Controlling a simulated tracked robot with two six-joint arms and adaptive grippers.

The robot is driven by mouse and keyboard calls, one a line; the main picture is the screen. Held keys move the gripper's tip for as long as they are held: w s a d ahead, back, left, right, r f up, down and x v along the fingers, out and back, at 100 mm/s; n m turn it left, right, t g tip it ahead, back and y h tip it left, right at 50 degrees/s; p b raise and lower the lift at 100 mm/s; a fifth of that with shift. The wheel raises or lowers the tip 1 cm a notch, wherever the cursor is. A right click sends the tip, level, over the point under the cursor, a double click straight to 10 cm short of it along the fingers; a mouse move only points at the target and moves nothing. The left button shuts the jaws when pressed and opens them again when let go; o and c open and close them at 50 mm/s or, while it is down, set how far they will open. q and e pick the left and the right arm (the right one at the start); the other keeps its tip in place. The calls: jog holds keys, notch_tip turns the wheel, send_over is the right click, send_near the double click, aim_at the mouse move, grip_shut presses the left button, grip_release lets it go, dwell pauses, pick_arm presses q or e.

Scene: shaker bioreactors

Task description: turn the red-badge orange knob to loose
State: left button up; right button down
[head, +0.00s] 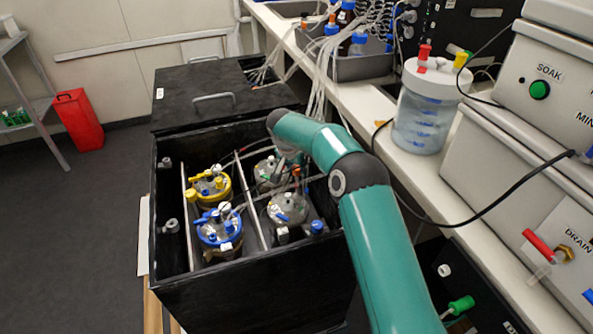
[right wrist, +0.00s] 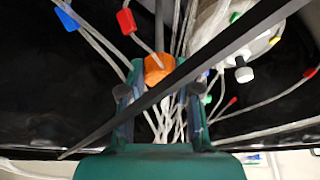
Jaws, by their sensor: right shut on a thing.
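An orange knob (right wrist: 158,69) shows in the right wrist view, between the fingers of my right gripper (right wrist: 160,88). The gripper is shut on it. A dark bar crosses diagonally in front of the fingers and hides part of the hold. In the head view, my right gripper (head: 292,164) reaches down into the black shaker box among the vessels at the back right, where a small orange spot (head: 296,171) shows. I cannot make out a red badge on the knob or how far it is turned. My left gripper is not in view.
The black shaker box (head: 250,303) holds a yellow-topped vessel (head: 209,187), a blue-topped vessel (head: 219,230) and grey-topped vessels (head: 288,207). Thin tubes run through the work area; red (right wrist: 126,21) and blue (right wrist: 66,19) clips sit near the fingers. A bench stands on the right.

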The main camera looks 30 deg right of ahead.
jog(key=shift+n+t+b, duration=0.3)
jog(key=shift+n+b, duration=0.1)
jog(key=shift+n, duration=0.4)
jog(key=shift+d+n+t+y, duration=0.1)
jog(key=shift+n+t+y, duration=0.25)
jog(key=shift+n, duration=0.65)
jog(key=shift+r+n+y, duration=0.15)
jog(key=shift+n+y, duration=0.3)
jog(key=shift+n, duration=0.75)
jog(key=shift+d+n+t+y+p, duration=0.1)
jog(key=shift+n+t+y+p, duration=0.45)
jog(key=shift+n, duration=0.75)
jog(key=c, duration=0.8)
grip_release()
jog(key=shift+s+g, duration=0.1)
jog(key=shift+g, duration=0.2)
